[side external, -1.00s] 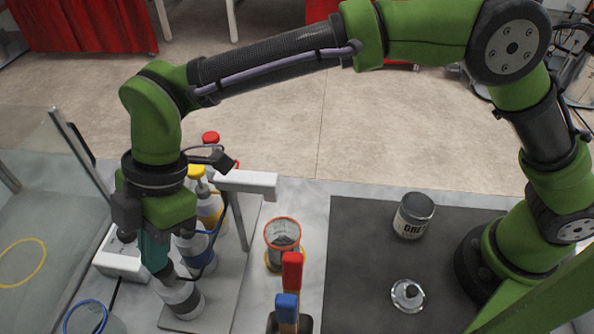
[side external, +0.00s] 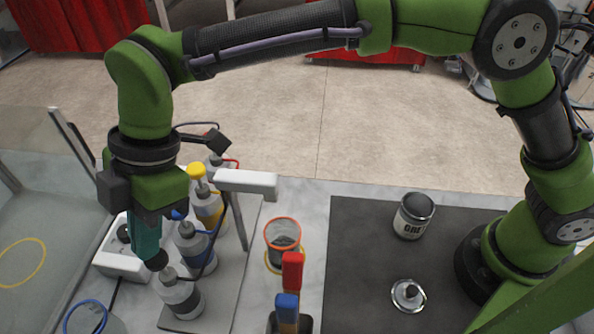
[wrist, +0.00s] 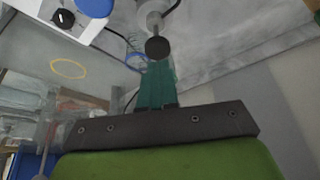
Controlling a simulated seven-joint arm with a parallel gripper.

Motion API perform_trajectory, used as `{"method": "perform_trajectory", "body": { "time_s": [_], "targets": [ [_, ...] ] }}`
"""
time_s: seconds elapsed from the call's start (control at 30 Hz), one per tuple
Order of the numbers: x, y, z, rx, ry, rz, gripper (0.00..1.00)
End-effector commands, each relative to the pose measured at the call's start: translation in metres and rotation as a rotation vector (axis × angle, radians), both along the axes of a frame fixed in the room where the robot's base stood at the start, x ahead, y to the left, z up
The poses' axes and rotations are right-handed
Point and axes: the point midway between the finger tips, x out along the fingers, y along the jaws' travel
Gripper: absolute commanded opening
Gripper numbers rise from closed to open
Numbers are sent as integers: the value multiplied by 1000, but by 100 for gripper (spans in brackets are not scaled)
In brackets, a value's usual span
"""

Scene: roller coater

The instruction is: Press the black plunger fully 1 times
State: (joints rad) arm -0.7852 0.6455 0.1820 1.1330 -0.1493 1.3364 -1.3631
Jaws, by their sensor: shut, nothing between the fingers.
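The black plunger (side external: 157,262) tops the nearest white and grey pump bottle (side external: 181,297) on the rack at the lower left. My gripper (side external: 149,252) is shut and empty, its teal fingers pointing down close to the plunger, on its left side in the side view. In the wrist view the round plunger (wrist: 158,47) shows just beyond the fingertips (wrist: 157,66), with part of the bottle (wrist: 151,12) behind it. I cannot tell whether the fingertips touch the plunger.
Bottles with blue (side external: 178,214) and yellow (side external: 196,171) plungers stand behind it. A white box (side external: 122,266) is left of the rack. An orange-rimmed cup (side external: 282,238) and red and blue handles (side external: 290,290) are to the right. A grey can (side external: 413,216) stands on the dark mat (side external: 360,265).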

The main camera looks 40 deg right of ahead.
Motion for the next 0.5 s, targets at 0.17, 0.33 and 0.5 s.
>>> {"method": "perform_trajectory", "body": {
  "time_s": [0.17,0.33,0.5],
  "targets": [
    [0,0,0,0,-1,0,0],
    [0,0,0,0,-1,0,0],
    [0,0,7,2,-2,0,0]
  ]
}}
